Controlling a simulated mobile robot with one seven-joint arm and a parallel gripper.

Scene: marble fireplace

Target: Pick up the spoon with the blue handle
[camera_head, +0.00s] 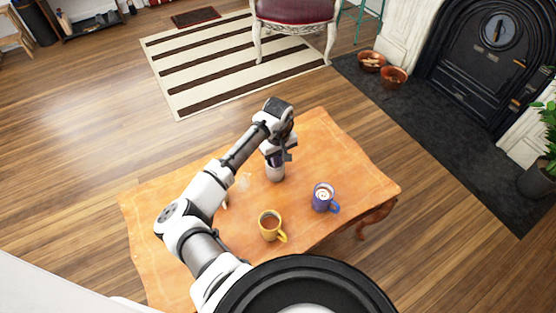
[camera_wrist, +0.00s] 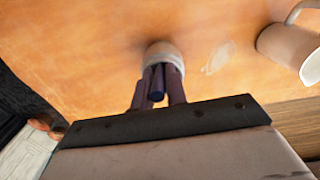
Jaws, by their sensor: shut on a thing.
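A white cup-like holder (camera_head: 275,171) stands on the wooden table, and its rim also shows in the wrist view (camera_wrist: 164,50). A blue handle (camera_wrist: 157,84) rises from the holder toward the wrist camera. My gripper (camera_head: 277,155) is directly above the holder, pointing down. In the wrist view it is shut on the blue handle, with dark purplish shapes close on both sides. Whether those are fingers or other handles is hard to tell. The far end of the handled piece is hidden, so I cannot see a spoon bowl.
On the table (camera_head: 340,160), a blue mug (camera_head: 321,200) stands right of the holder and a yellow mug (camera_head: 269,229) stands nearer. A pale mug (camera_wrist: 285,45) shows in the wrist view. The table's far right part is clear.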

